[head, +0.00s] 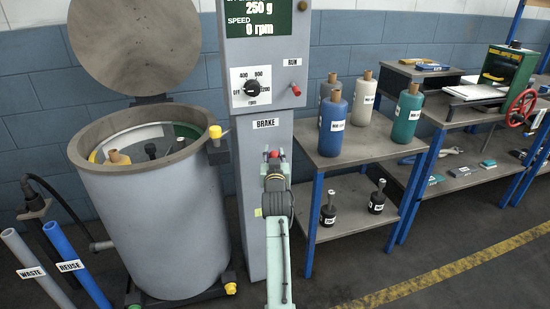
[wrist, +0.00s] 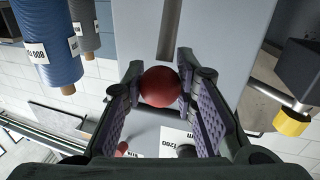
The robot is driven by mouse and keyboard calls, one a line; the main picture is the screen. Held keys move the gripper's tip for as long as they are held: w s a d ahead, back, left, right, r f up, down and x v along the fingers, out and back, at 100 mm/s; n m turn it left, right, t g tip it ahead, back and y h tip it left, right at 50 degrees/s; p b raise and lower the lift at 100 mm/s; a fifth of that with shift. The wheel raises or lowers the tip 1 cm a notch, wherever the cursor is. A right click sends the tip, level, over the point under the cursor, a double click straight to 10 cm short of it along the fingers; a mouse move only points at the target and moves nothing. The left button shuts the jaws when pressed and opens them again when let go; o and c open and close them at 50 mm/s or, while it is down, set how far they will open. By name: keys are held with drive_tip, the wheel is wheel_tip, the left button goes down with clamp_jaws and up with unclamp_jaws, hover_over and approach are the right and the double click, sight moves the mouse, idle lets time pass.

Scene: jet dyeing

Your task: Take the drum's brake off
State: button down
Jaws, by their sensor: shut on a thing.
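The grey control column (head: 246,200) stands to the right of the drum and carries the BRAKE label (head: 265,123). Below that label, the red ball knob of the brake (head: 274,153) shows at my gripper (head: 275,165). In the wrist view the red knob (wrist: 160,86) sits between the two purple-padded fingers of my gripper (wrist: 161,90), which is shut on it. A dark vertical slot (wrist: 170,30) runs in the column face beyond the knob. My arm hides the lower part of the brake in the head view. The drum (head: 150,220) has its round lid (head: 135,45) raised.
The column also carries a dial (head: 251,87), a red RUN knob (head: 295,90) and a display reading 0 rpm (head: 258,18). A table (head: 350,160) with several yarn cones stands close on the right. WASTE (head: 35,268) and REUSE (head: 70,262) pipes stand at the left.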

drive_tip(key=shift+a+r, duration=0.1)
drive_tip(key=shift+a, duration=0.05)
drive_tip(key=c, duration=1.3)
unclamp_jaws()
drive_tip(key=shift+s, duration=0.1)
drive_tip(key=s, duration=1.1)
drive_tip(key=shift+s+d, duration=0.3)
drive_tip(key=shift+s, duration=0.1)
